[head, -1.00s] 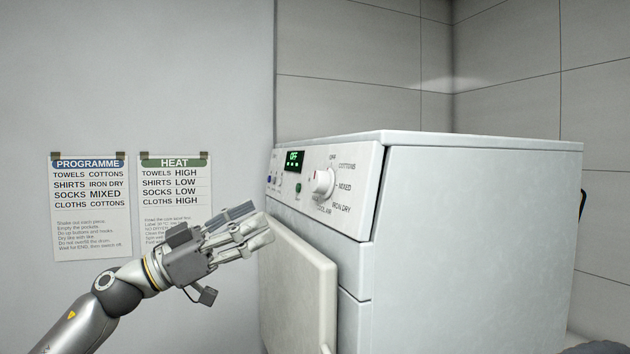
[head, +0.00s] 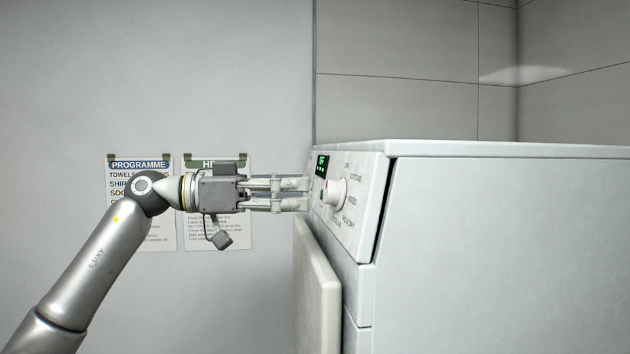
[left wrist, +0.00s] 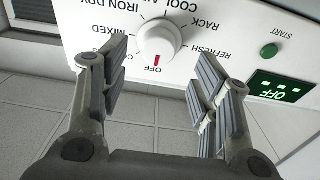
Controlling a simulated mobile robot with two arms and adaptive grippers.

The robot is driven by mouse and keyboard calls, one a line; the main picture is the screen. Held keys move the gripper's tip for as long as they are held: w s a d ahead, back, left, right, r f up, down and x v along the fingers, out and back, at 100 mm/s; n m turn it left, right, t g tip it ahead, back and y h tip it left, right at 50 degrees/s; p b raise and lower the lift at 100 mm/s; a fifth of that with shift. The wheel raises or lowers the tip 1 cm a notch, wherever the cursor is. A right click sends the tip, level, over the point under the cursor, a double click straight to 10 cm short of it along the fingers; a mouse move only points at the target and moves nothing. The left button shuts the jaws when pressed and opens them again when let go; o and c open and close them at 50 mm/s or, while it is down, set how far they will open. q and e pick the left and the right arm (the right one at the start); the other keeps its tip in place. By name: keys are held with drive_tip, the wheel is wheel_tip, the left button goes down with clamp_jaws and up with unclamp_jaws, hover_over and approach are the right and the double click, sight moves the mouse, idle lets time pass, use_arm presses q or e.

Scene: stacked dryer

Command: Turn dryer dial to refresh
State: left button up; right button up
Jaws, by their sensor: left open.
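The white dryer dial (head: 335,191) is on the front control panel of the dryer. In the left wrist view, which is upside down, the dial (left wrist: 159,42) has its red mark at OFF, and the REFRESH label (left wrist: 210,52) is beside OFF, on the START button side. My left gripper (head: 306,194) is open and level with the dial, pointing at the panel. In the left wrist view its fingers are spread on either side of the dial, and I see no contact. My right gripper is not in view.
The green display (left wrist: 279,87) reads OFF, and a green START button (left wrist: 269,51) is close by. The dryer's door (head: 316,285) stands out below the panel. Two paper charts, programme (head: 140,165) and heat (head: 190,225), hang on the wall behind my arm.

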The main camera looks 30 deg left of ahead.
sight(326, 190)
use_arm(q)
drive_tip(key=p+x, duration=0.1)
drive_tip(key=x, duration=0.3)
drive_tip(key=shift+d+r, duration=0.1)
drive_tip(key=shift+w+d, duration=0.15)
drive_tip(key=shift+d, duration=0.15)
drive_tip(key=shift+a, duration=0.25)
drive_tip(key=shift+c, duration=2.3)
drive_tip(key=c, duration=0.4)
drive_tip(key=shift+c, duration=0.8)
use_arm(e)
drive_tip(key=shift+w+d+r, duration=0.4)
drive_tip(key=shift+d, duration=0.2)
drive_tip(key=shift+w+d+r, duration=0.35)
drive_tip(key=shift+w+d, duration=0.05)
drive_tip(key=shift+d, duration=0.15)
